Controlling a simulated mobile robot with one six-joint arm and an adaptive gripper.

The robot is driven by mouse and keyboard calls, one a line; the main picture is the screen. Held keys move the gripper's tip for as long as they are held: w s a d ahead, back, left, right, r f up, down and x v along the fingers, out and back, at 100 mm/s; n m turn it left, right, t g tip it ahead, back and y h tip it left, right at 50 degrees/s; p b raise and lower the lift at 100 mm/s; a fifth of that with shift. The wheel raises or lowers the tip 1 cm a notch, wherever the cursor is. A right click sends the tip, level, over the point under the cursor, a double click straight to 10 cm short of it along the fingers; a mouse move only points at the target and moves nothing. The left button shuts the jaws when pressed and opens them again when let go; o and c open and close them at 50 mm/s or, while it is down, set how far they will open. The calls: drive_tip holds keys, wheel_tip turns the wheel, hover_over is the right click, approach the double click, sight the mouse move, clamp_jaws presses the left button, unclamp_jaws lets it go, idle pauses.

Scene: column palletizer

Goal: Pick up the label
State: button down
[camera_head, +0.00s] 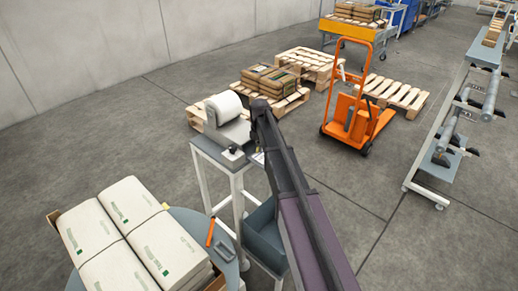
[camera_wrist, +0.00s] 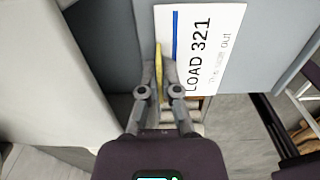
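A small white part beside my arm in the head view (camera_head: 258,158) may be the label. My gripper (camera_wrist: 160,68) is at the label's lower left, its fingers close together. A thin yellow strip (camera_wrist: 158,72) shows between the fingertips. The right finger overlaps the label's edge in the picture; I cannot tell whether the fingers touch or grip it. In the head view my arm hides the gripper.
A white roll (camera_head: 223,106) sits on the printer atop a stand (camera_head: 215,152). A blue-grey bin (camera_head: 262,238) is below. White sacks (camera_head: 130,205) and an orange marker-like object (camera_head: 210,232) are at lower left. An orange lift truck (camera_head: 350,115) and pallets stand beyond. A roller frame is at right.

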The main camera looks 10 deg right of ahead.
drive_tip(key=shift+r+p, duration=1.35)
drive_tip(key=shift+r, duration=0.2)
drive_tip(key=s+a+r+p, duration=0.1)
drive_tip(key=s, duration=1.5)
drive_tip(key=shift+a+r, duration=0.1)
drive_tip(key=shift+a, duration=0.05)
